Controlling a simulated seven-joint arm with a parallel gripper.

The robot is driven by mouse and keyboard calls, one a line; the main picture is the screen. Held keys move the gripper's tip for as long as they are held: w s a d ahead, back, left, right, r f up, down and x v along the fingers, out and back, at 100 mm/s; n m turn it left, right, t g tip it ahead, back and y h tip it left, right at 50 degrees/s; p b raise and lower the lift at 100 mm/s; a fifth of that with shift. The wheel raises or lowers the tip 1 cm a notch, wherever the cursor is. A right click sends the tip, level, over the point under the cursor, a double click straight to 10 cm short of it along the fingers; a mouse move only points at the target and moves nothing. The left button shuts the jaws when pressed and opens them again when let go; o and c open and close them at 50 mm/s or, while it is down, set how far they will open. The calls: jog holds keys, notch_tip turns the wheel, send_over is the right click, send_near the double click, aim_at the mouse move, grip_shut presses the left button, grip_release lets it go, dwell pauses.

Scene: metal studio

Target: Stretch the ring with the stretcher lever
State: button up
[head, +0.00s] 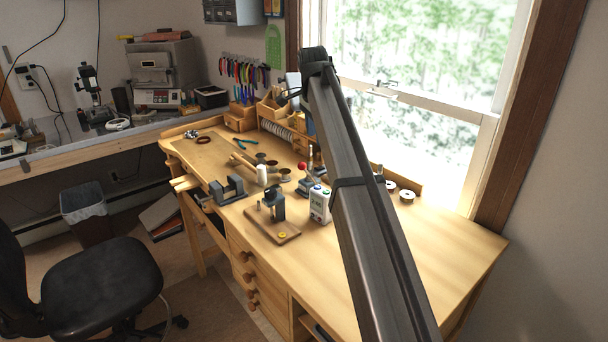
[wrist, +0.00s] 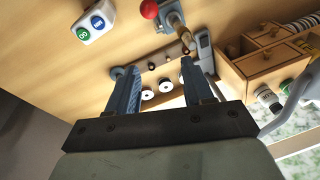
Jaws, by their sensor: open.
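The stretcher stands on the bench near the window, with a red ball (head: 302,166) on its lever. In the head view my arm covers part of it. In the wrist view the red ball (wrist: 149,9) is at the top edge, beside a metal post (wrist: 174,20). My gripper (wrist: 159,66) is open, with nothing between its two fingers. The ball lies beyond the fingertips, above them in the picture and apart from them. In the head view I cannot make out my gripper's fingers. I cannot make out a ring for certain.
A wooden board (head: 287,238) with a dark tool (head: 271,203) and small yellow piece is in front. Wooden drawers (wrist: 270,58) and white spools (wrist: 147,95) lie near the window. The bench's right end is clear.

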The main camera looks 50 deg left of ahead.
jog(key=shift+n+g, duration=0.4)
jog(key=shift+g, duration=0.5)
jog(key=s+f, duration=0.1)
jog(key=f, duration=0.3)
jog(key=a+f, duration=0.1)
jog(key=f, duration=0.4)
jog(key=s+a+f, duration=0.1)
jog(key=f, duration=0.4)
jog(key=shift+s, duration=0.3)
jog(key=shift+r, duration=0.1)
grip_shut()
